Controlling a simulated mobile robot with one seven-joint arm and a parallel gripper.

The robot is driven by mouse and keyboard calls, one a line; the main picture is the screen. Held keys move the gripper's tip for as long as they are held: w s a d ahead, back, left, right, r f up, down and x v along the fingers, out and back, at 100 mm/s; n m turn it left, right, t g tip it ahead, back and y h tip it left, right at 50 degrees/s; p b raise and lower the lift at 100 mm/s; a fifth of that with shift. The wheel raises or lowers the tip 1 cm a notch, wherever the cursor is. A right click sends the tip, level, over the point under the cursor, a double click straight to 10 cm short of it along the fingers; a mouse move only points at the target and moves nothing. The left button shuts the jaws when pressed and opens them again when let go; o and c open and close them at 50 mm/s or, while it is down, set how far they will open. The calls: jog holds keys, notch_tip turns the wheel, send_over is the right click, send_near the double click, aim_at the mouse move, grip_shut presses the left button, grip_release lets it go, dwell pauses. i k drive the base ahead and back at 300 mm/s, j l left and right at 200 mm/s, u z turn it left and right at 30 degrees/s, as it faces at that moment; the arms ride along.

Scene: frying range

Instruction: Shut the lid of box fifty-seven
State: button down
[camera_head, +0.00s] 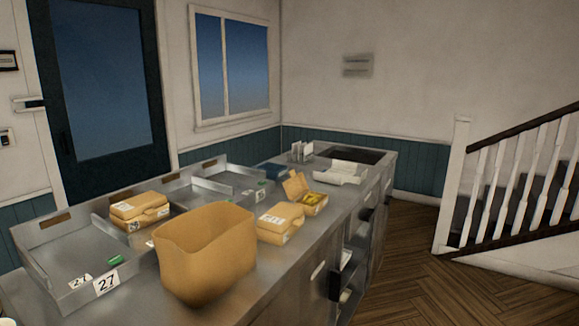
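Several cardboard boxes are on the steel counter. One small box (314,203) stands open toward the back, its lid (295,186) raised at its left, with yellow contents showing inside. A shut box (280,224) with a white label stands in front of it on the counter. Another shut box (140,211) sits at the left metal tray. The box labels are too small for me to read surely, so I cannot tell by number which is fifty-seven. My gripper is not in view.
The metal tray (45,262) bears a card reading 27 (106,283). A second tray (232,182) lies behind. White paper (341,172) lies farther back. The wooden floor (440,285) at right is clear.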

aim_at(296, 186)
jog(key=i+l+u, duration=0.1)
jog(key=i+l, duration=0.95)
jog(key=i+l+u, duration=0.15)
jog(key=i+l, duration=0.4)
jog(key=i+l+u, duration=0.1)
jog(key=i+l, duration=0.4)
jog(key=l, duration=0.2)
